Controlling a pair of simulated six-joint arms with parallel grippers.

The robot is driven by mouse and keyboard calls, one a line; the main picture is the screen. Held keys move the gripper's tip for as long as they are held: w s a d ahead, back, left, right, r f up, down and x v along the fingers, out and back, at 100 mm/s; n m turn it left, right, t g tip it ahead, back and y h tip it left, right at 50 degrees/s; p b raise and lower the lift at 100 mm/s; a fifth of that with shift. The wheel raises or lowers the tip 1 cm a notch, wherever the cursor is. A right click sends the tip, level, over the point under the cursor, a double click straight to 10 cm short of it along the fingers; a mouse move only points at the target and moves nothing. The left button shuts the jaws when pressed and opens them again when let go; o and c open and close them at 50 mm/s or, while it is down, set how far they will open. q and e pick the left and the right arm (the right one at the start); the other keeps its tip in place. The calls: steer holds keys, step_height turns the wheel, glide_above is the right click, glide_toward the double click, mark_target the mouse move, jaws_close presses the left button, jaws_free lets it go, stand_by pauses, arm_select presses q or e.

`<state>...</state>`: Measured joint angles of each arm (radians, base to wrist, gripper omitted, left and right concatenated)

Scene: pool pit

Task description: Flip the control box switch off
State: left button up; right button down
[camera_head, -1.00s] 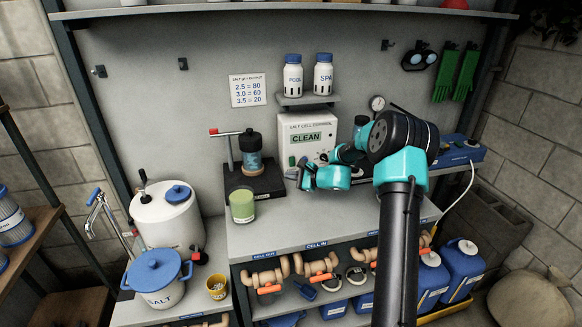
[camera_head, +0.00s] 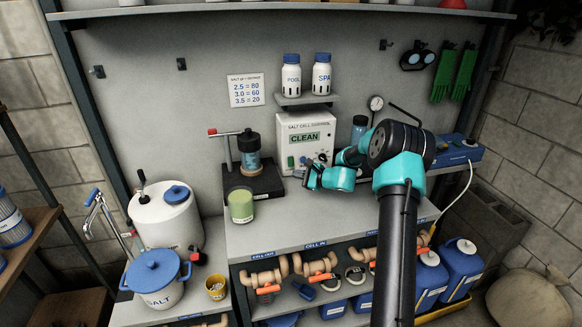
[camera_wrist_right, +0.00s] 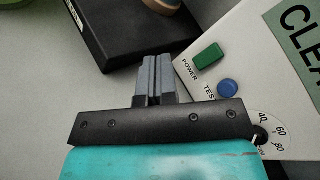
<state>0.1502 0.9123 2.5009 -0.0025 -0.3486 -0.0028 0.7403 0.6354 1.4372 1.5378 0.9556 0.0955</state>
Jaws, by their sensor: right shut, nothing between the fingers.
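The control box (camera_head: 304,119) is a pale case with a green "CLEAN" display, standing at the back of the bench. Its green rocker switch, marked POWER (camera_wrist_right: 208,56), shows in the right wrist view beside a round blue TEST button (camera_wrist_right: 228,88). The switch also shows small at the box's lower left in the head view (camera_head: 291,162). My right gripper (camera_head: 303,165) is low in front of the box. In the wrist view its fingertips (camera_wrist_right: 158,61) are together and empty, left of the switch and apart from it in the picture. My left gripper is out of view.
A dark stand with a bottle (camera_head: 250,152) is left of the box, with a green cup (camera_head: 241,205) in front. A dial (camera_wrist_right: 262,137) is at the box's lower right. Two white bottles (camera_head: 292,76) stand on a ledge above. The bench front is clear.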

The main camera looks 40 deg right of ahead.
mark_target(291, 162)
steer(key=shift+w+d+f, duration=0.2)
steer(key=shift+w+d, duration=0.25)
steer(key=shift+w, duration=0.5)
steer(key=shift+w+d+f, duration=0.15)
steer(key=shift+w+d, duration=0.35)
steer(key=shift+w, duration=0.45)
steer(key=shift+w+d+f, duration=0.2)
steer(key=shift+w+d, duration=0.25)
steer(key=shift+w, duration=0.5)
steer(key=shift+w, duration=0.1)
steer(key=shift+w+d+f, duration=0.1)
steer(key=shift+w+d, duration=0.05)
steer(key=shift+w, duration=0.15)
steer(key=shift+w+d, duration=0.15)
steer(key=shift+w, duration=0.15)
stand_by(0.6)
steer(key=shift+s, duration=0.15)
steer(key=shift+s+a, duration=0.3)
steer(key=shift+s, duration=0.25)
stand_by(0.3)
